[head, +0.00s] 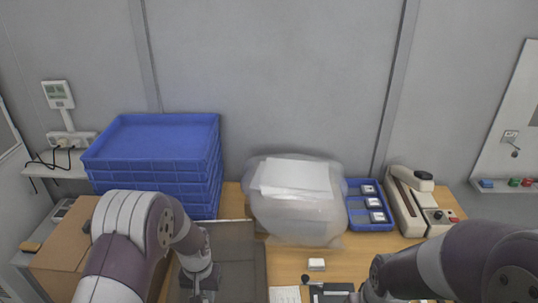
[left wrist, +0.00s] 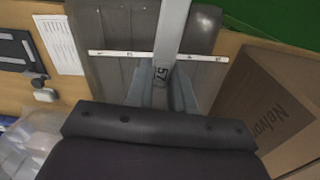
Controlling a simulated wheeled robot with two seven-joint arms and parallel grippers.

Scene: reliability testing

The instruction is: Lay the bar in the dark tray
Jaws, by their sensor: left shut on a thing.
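The dark tray (head: 247,240) is grey and flat on the table, partly hidden behind my left arm in the head view. It also shows in the left wrist view (left wrist: 105,75). My left gripper (head: 203,292) points down over the tray's left part. The bar cannot be made out in the head view. My right arm's gripper is out of view.
A cardboard box (head: 65,245) stands left of the tray, with stacked blue crates (head: 150,165) behind. A clear plastic bag (head: 290,225) stands behind right. A small white box (head: 316,264), paper (head: 285,295) and a blue tray (head: 385,220) lie on the right.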

